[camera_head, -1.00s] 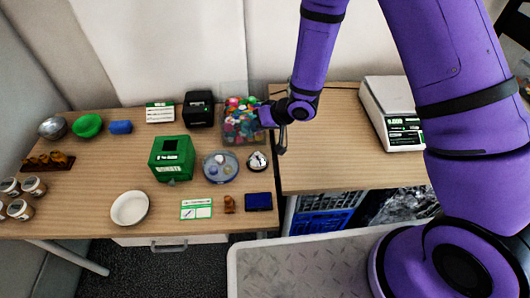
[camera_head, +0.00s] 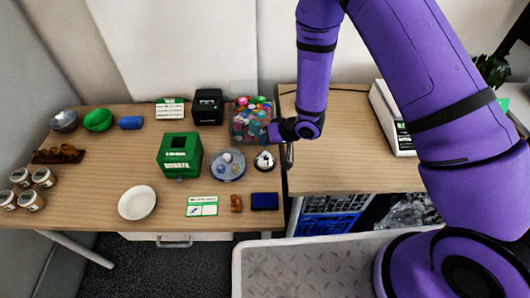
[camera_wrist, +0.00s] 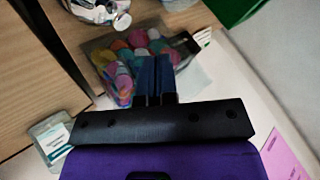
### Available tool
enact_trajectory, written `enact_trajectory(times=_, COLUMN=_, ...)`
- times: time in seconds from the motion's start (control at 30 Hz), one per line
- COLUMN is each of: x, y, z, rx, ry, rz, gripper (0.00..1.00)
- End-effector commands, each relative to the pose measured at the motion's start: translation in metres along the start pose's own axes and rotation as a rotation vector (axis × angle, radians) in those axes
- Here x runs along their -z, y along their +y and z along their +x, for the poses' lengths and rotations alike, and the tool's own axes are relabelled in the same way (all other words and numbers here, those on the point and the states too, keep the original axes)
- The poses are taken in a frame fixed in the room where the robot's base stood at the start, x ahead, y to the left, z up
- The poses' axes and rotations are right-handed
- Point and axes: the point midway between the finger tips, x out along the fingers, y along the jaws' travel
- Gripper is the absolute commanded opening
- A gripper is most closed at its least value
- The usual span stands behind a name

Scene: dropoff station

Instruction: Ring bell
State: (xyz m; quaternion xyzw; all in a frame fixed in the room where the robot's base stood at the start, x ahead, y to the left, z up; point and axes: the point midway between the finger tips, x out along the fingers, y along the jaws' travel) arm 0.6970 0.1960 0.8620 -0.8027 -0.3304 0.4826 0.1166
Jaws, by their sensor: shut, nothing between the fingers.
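The bell (camera_head: 264,160) is a small, round, silver and dark thing near the right edge of the left table, in the head view. My gripper (camera_head: 289,158) hangs just right of the bell in that view, pointing down near the gap between the two tables. Its height above the table is hard to judge. In the wrist view my gripper's two dark fingers (camera_wrist: 154,82) are together with nothing between them. I cannot surely pick out the bell in the wrist view.
A clear bin of colourful pieces (camera_head: 250,127) stands behind the bell; it also shows in the wrist view (camera_wrist: 113,72). A round tray (camera_head: 228,176) is left of the bell, a dark blue object (camera_head: 264,201) in front. The right table (camera_head: 345,150) is mostly clear.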

Motion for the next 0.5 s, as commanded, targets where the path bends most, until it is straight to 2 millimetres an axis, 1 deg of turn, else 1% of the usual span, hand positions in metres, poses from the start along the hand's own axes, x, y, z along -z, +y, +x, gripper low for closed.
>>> enact_trajectory(times=0.2, x=-0.008, y=0.010, z=0.012, rx=-0.001, ry=0.002, rz=0.003, gripper=0.00)
enact_trajectory(times=0.5, x=-0.011, y=0.012, z=0.016, rx=0.000, ry=0.002, rz=0.002, gripper=0.00)
